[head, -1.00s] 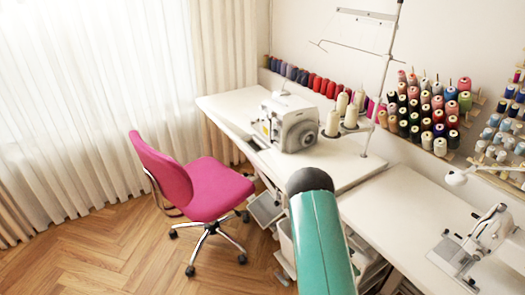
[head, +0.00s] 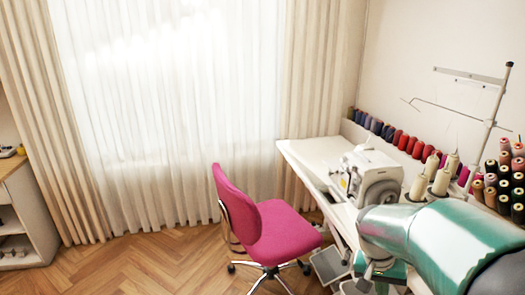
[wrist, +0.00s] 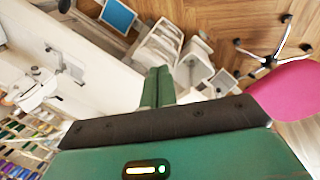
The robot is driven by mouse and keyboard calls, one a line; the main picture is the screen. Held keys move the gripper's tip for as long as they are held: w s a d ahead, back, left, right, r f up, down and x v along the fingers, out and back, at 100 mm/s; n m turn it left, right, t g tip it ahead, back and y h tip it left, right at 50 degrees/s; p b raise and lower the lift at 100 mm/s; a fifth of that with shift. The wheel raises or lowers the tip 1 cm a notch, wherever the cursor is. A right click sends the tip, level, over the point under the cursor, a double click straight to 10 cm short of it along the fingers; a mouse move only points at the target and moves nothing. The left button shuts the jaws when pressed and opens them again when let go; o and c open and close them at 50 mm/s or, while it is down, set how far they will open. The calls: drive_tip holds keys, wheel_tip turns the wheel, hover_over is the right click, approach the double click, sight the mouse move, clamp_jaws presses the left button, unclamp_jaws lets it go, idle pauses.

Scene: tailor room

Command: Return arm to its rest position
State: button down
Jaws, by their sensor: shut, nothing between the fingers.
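My gripper (wrist: 157,78) shows in the wrist view, its green fingers closed together with nothing between them. It points out over the gap between the white table and the wood floor. My teal arm (head: 440,235) shows at the lower right of the head view, bent in front of the sewing table; I cannot make out the fingers there.
The pink chair (head: 262,228) stands on the floor left of the arm. The white sewing table (head: 305,155) holds a sewing machine (head: 368,176) and thread cones (head: 442,180). A shelf unit (head: 28,215) is at the far left.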

drive_tip(key=s+a+r+n+t+y, duration=0.3)
drive_tip(key=s+a+r+n+t, duration=0.3)
drive_tip(key=s+a+r, duration=0.5)
drive_tip(key=s+a, duration=0.1)
drive_tip(key=a, duration=0.1)
drive_tip(key=shift+s+a+r, duration=0.2)
drive_tip(key=shift+a+r, duration=0.2)
drive_tip(key=shift+d, duration=0.15)
